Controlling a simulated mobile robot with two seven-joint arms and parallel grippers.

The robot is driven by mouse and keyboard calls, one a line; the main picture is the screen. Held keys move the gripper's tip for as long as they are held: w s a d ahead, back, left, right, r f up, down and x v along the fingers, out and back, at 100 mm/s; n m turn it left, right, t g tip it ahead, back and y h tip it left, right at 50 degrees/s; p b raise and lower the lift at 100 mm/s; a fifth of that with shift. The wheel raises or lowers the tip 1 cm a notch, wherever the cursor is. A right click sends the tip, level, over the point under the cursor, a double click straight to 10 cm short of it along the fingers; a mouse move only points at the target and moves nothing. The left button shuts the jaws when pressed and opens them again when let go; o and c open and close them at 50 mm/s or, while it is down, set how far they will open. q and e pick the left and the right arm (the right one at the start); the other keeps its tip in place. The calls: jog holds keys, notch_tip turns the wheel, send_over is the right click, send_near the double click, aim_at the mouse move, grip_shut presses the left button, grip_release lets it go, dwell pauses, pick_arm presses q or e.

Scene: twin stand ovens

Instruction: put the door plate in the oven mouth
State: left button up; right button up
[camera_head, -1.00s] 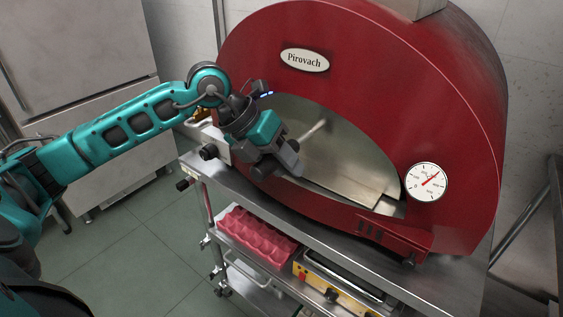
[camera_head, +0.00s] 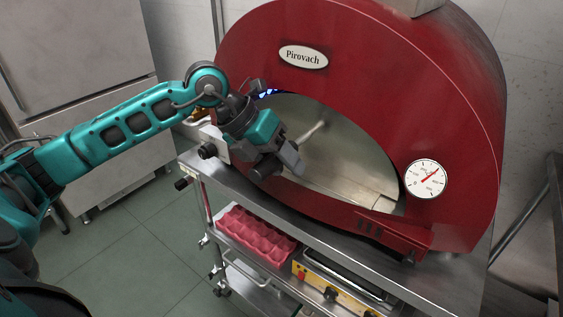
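The door plate (camera_head: 345,158) is a grey metal sheet with a pale rod-like handle (camera_head: 313,132). It shows within the arched oven mouth (camera_head: 385,203) of the red oven. I cannot tell whether it sits fully flush; a strip of the mouth floor shows at the lower right. My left gripper (camera_head: 277,163) is at the left side of the mouth, in front of the plate and close to the handle's lower end. Its fingers are seen from behind and the side, so their opening and any contact are unclear. My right gripper is out of view.
The red oven (camera_head: 400,100) with a round dial (camera_head: 426,178) stands on a steel cart (camera_head: 330,232). A pink egg-carton-like tray (camera_head: 257,235) and a yellow-sided appliance (camera_head: 340,290) sit on the shelf below. Floor is clear at the left.

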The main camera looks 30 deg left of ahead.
pick_arm(q)
jog(key=o, duration=0.3)
jog(key=shift+f, duration=0.1)
jog(key=shift+o, duration=0.2)
jog(key=shift+f, duration=0.1)
jog(key=b+v, duration=0.1)
jog(key=v, duration=1.2)
jog(key=shift+w, duration=0.1)
